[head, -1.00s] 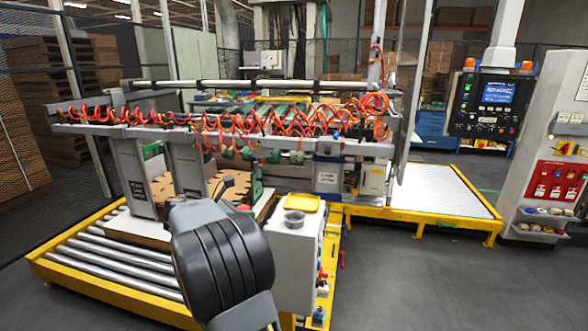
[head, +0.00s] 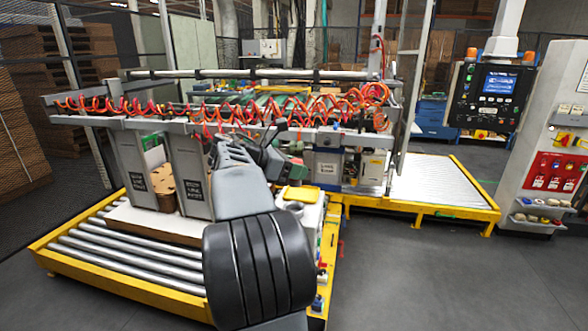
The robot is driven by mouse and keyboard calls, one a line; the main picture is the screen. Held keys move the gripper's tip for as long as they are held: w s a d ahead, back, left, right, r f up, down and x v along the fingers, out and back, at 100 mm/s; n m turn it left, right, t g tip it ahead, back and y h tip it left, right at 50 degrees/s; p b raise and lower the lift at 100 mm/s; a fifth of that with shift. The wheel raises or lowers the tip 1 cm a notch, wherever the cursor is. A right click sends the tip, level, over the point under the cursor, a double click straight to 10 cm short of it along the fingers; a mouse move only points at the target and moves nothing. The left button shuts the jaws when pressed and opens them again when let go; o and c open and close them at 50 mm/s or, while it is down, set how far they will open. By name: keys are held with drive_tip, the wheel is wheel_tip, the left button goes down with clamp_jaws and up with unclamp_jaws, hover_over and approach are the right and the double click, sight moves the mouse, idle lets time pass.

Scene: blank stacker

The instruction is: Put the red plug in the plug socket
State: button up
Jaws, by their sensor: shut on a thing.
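My arm reaches up from the bottom centre, and my gripper (head: 279,134) is at its far end, in front of the orange coiled hoses and above the yellow tray. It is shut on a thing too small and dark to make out. I cannot pick out the red plug for certain.
A yellow tray (head: 299,194) lies on the white box, partly behind my arm. A roller conveyor (head: 125,262) is at the left, another (head: 440,187) at the right. A control screen (head: 497,84) and a cabinet with a red panel (head: 555,177) stand at the right. The right floor is clear.

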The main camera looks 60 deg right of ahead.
sight(295, 184)
drive_tip(key=shift+f+b, duration=2.3)
drive_tip(key=shift+f, duration=0.1)
drive_tip(key=shift+f+b, duration=0.35)
drive_tip(key=shift+f, duration=0.5)
drive_tip(key=shift+a+f+b, duration=0.1)
drive_tip(key=shift+f+b, duration=0.45)
drive_tip(key=shift+f, duration=0.55)
